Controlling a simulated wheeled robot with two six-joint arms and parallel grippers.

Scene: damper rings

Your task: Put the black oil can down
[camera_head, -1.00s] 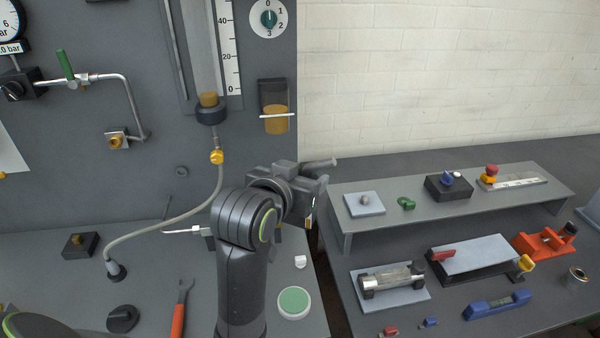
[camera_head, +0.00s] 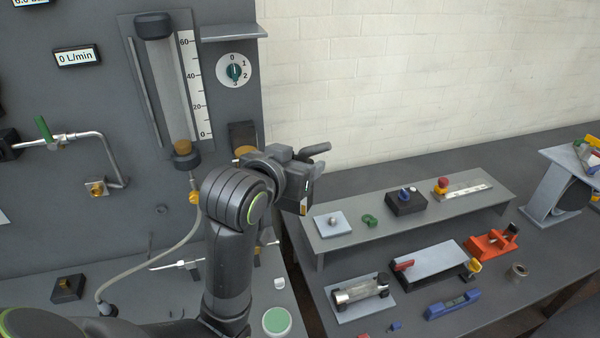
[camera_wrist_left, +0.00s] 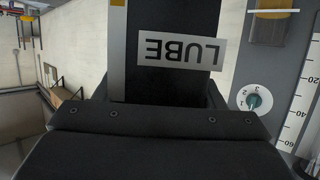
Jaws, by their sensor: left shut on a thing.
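My left gripper (camera_head: 300,180) is in the middle of the head view, raised in front of the panel's right edge. It is shut on the black oil can, which fills the top middle of the left wrist view (camera_wrist_left: 165,82). The can has a pale label reading LUBE, upside down in that view, and a yellow strip on its left. In the head view the can is mostly hidden behind the gripper and wrist. My right gripper is not in view.
A grey bench at right holds a low shelf (camera_head: 440,222) with small parts. Below are a glass cylinder on a plate (camera_head: 362,290), a blue level (camera_head: 453,305) and an orange tool (camera_head: 492,242). On the left bench is a green-topped round tin (camera_head: 277,321).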

